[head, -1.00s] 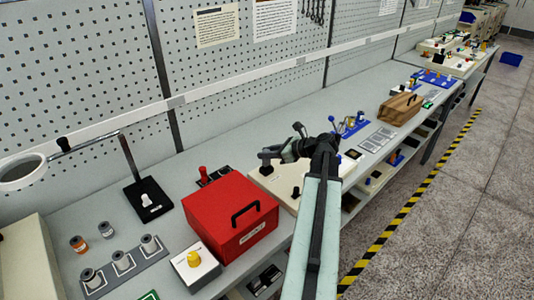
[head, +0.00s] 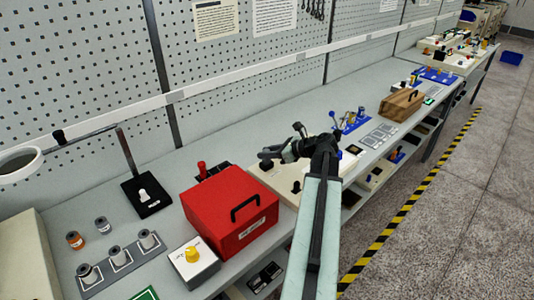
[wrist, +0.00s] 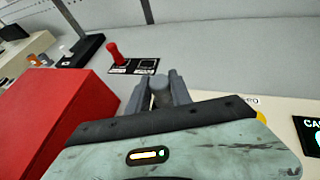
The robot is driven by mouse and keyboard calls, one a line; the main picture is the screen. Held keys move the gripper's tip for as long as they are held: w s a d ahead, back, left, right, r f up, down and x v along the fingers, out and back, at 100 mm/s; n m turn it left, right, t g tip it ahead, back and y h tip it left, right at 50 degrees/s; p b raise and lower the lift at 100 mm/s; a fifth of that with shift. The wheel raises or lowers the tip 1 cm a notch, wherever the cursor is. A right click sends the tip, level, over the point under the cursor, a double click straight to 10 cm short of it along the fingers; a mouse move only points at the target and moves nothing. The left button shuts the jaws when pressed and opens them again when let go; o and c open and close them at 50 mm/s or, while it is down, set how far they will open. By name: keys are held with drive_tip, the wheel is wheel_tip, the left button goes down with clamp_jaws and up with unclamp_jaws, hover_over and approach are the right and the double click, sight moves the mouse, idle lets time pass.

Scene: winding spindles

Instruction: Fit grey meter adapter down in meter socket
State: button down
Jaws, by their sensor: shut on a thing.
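My gripper (wrist: 160,82) is shut on the grey meter adapter (wrist: 160,92), a grey cylindrical piece between its two fingers in the wrist view. In the head view my gripper (head: 272,155) hangs over the far left part of a cream panel (head: 287,180), behind the red box. A small dark square (head: 266,166) shows just below the gripper there; it may be the meter socket, but it is too small to tell. The adapter's lower end is hidden, so I cannot tell whether it touches the panel.
The red box (head: 230,215) with a black handle stands close left of the panel. A red-handled lever (wrist: 114,52) on a black plate is behind it. A black knob (head: 296,187) sticks up from the panel. A wooden box (head: 402,104) stands farther along the bench.

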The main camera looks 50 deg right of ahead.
drive_tip(key=shift+f+b, duration=0.45)
drive_tip(key=shift+f, duration=0.05)
drive_tip(key=c, duration=1.1)
unclamp_jaws()
drive_tip(key=shift+r, duration=0.1)
drive_tip(key=p+v, duration=0.3)
drive_tip(key=v, duration=0.4)
drive_tip(key=shift+s+d+r, duration=0.1)
drive_tip(key=shift+s+r, duration=0.05)
drive_tip(key=shift+s, duration=0.2)
drive_tip(key=shift+p, duration=0.3)
